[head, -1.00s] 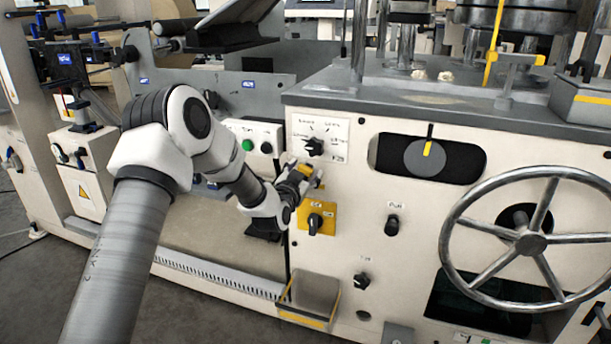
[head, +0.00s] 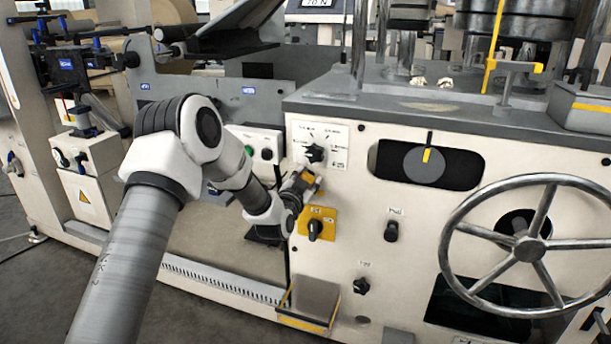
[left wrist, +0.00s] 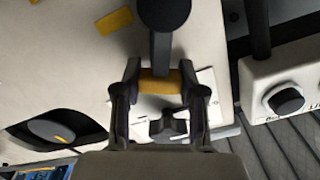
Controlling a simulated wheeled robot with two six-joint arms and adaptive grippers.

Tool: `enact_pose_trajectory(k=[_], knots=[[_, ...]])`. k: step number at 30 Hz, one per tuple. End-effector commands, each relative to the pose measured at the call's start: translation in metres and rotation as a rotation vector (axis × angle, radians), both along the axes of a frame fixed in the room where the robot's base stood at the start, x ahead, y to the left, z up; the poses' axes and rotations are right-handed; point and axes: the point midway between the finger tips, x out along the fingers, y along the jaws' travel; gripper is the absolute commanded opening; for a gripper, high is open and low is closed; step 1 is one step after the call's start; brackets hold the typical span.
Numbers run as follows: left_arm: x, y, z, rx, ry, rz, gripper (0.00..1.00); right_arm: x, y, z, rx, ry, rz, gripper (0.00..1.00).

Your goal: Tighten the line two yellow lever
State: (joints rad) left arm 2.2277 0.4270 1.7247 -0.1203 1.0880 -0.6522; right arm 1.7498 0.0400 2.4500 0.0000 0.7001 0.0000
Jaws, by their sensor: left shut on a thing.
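A dark lever (left wrist: 160,50) with a round black end (left wrist: 163,12) and a yellow sleeve (left wrist: 158,82) shows in the left wrist view. My left gripper (left wrist: 158,88) is shut on the yellow sleeve, one finger on each side. In the head view my left gripper (head: 304,184) is at the machine's front panel, below a black selector knob (head: 314,153) and just above a yellow switch plate (head: 322,213). A small bit of yellow shows at its fingertips; the arm hides most of the lever. No line number is readable on it. My right gripper is out of view.
A large handwheel (head: 530,243) stands out at the right. A slot with a yellow-marked disc (head: 424,162) is right of the gripper. A box with a green button (head: 262,143) is close on the left. A small step-like box (head: 312,300) sticks out below.

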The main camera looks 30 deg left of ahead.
Motion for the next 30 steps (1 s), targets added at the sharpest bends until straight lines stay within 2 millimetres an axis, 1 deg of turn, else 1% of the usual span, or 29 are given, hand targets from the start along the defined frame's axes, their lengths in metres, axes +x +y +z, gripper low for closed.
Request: enact_pose_trajectory(k=[1,10,21,30], knots=[[0.001,-0.002,0.002,0.028,0.008,-0.001,0.0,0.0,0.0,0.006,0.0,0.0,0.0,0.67],[0.004,-0.015,-0.006,0.27,0.066,-0.002,0.0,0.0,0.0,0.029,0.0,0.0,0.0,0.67],[0.007,-0.029,-0.026,0.612,0.148,-0.003,0.0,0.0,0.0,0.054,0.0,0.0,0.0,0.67],[0.008,-0.035,-0.043,0.871,0.21,-0.002,0.0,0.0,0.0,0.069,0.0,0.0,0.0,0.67]])
